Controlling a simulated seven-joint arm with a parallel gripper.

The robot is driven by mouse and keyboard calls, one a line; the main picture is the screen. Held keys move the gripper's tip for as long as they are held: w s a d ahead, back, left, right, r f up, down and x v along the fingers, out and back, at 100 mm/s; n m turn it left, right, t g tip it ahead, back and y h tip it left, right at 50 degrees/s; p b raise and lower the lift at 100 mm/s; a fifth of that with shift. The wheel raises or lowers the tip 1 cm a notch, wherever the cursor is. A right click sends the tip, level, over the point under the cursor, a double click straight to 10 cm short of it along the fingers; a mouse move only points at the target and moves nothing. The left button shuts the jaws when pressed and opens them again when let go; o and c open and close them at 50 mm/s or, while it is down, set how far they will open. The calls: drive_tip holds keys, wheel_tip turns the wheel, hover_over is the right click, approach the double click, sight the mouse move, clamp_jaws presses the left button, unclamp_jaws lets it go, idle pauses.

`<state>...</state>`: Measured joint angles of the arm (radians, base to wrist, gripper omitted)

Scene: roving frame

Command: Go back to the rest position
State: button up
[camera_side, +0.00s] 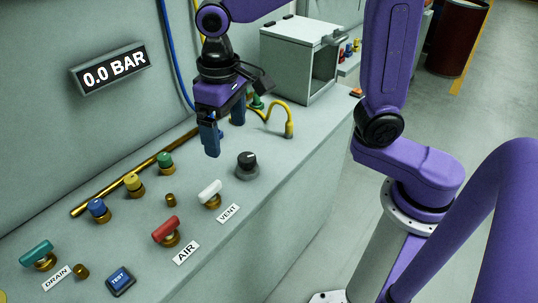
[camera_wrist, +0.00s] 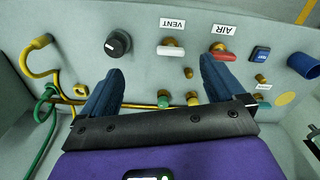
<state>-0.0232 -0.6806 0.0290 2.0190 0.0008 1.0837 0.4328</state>
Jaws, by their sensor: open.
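My gripper (camera_side: 224,136) is open and hangs above the grey bench panel, its two blue fingers apart. In the side view it is left of and above the black knob (camera_side: 247,165). In the wrist view my gripper (camera_wrist: 160,68) has nothing between its fingers. The white VENT handle (camera_wrist: 170,50) and the red AIR handle (camera_wrist: 222,53) lie beyond the fingertips there. The gripper appears clear of the panel, but its exact height is hard to tell.
The bench carries a teal DRAIN handle (camera_side: 37,252), a blue TEST button (camera_side: 120,281), and coloured knobs along a brass pipe (camera_side: 90,203). A yellow hose (camera_side: 288,127) and an open grey box (camera_side: 300,58) stand behind. A display (camera_side: 111,69) reads 0.0 BAR.

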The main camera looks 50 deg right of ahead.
drive_tip(key=s+d+f+n, duration=0.2)
drive_tip(key=s+d+n, duration=0.2)
drive_tip(key=s, duration=0.5)
drive_tip(key=s+d+f+n, duration=0.2)
drive_tip(key=s+d+n, duration=0.3)
drive_tip(key=s+d, duration=0.4)
drive_tip(key=shift+s+d+n, duration=0.3)
drive_tip(key=shift+s, duration=0.15)
